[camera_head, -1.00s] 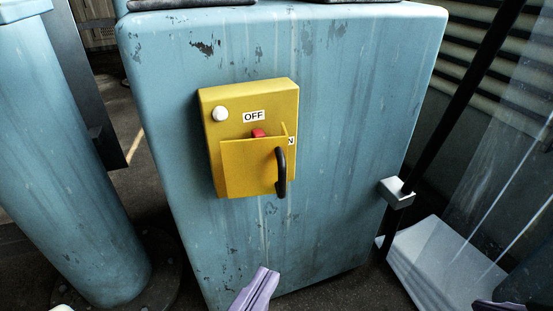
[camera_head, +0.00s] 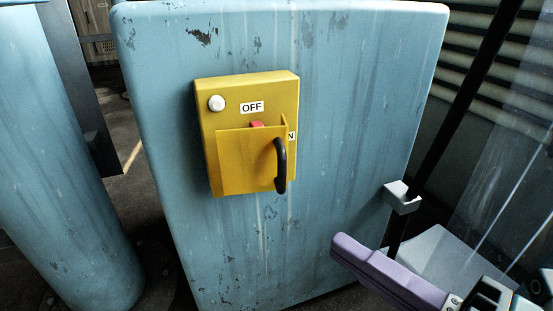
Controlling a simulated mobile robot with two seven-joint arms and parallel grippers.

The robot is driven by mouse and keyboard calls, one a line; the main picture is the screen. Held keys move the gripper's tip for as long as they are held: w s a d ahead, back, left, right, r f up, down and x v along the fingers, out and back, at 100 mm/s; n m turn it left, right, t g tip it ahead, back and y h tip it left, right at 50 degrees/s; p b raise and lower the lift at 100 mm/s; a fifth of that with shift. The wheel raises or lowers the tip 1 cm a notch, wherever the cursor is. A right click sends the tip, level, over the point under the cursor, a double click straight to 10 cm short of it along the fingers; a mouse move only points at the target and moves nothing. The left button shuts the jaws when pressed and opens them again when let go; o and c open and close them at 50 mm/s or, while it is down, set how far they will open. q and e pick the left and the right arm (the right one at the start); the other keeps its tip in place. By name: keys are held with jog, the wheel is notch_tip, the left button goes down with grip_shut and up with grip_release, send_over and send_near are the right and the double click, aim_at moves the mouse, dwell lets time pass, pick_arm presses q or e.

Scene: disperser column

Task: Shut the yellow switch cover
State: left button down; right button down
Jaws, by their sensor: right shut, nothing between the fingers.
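The yellow switch box (camera_head: 232,95) is on the front of a blue cabinet, with a white round knob (camera_head: 216,103) and an OFF label at its top. The yellow cover (camera_head: 243,165) is in front of its lower part, with a black handle (camera_head: 280,165) at its right. Above the cover's top edge a red switch (camera_head: 256,124) shows in part. The other label is partly hidden; only an N shows. I cannot tell how far the cover stands off the box. My right gripper (camera_head: 340,241), purple-fingered, is shut and empty, below and right of the handle, apart from it. My left gripper is out of view.
The blue cabinet (camera_head: 340,120) fills the middle. A blue column (camera_head: 55,170) stands at the left. A metal bracket (camera_head: 402,197) and a dark slanted bar (camera_head: 455,105) are at the right. The space before the box is clear.

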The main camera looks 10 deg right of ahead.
aim_at(281, 179)
jog(key=w+a+b, duration=0.1)
jog(key=w+a, duration=0.3)
jog(key=w, duration=0.6)
jog(key=shift+b, duration=0.35)
jog(key=shift+f, duration=0.1)
jog(key=shift+w+d+f+n+g+y+b, duration=0.1)
jog(key=shift+w+d+n+g+y+b, duration=0.25)
jog(key=shift+w+n+g+y, duration=0.2)
jog(key=shift+w+d+y, duration=0.25)
jog(key=shift+w, duration=0.35)
